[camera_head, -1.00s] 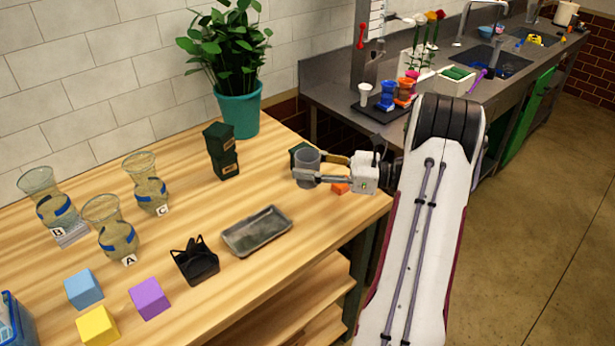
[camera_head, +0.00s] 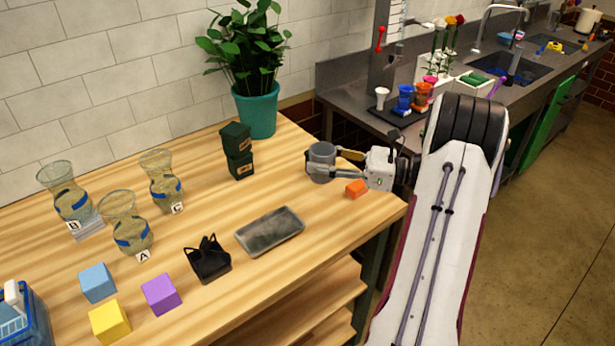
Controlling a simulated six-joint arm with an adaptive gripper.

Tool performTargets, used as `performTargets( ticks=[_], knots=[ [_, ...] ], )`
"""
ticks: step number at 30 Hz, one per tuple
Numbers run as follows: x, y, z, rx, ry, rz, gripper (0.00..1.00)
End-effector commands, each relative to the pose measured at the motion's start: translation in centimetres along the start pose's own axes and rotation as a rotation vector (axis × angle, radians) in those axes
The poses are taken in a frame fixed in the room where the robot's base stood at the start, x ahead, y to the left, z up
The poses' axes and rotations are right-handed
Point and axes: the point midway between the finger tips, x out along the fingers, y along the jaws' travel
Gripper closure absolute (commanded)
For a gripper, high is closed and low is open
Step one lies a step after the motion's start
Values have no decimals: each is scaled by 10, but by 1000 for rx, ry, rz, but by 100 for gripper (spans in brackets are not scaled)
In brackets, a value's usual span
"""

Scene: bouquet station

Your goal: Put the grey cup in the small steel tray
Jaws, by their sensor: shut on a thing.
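The grey cup (camera_head: 321,170) is upright near the right end of the wooden table. My gripper (camera_head: 322,166) is shut on it, one finger on each side, reaching in from the right. The cup appears slightly above the tabletop, but the gap is hard to judge. The small steel tray (camera_head: 270,232) lies flat and empty on the table, in front and to the left of the cup, clear of the gripper.
A black holder (camera_head: 208,260) stands close left of the tray. Glass vases (camera_head: 162,181) and coloured cubes (camera_head: 161,294) are farther left. Table between cup and tray is clear.

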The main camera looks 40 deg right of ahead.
Motion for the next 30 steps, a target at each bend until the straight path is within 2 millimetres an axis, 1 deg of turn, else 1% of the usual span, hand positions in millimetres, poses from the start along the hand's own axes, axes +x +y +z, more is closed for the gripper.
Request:
performTargets(
  ticks=[4,8,11,15,18,21,24,27,30],
  knots=[
    [12,4,2,-3,0,22,84],
    [31,15,4,-4,3,64,84],
    [50,30,5,-1,7,115,84],
    [77,60,5,2,14,205,84],
    [92,82,6,3,16,272,84],
    [100,102,5,5,17,327,84],
    [102,117,5,5,16,367,84],
    [99,124,4,5,12,386,84],
    [98,125,4,-1,9,392,84]
  ],
)
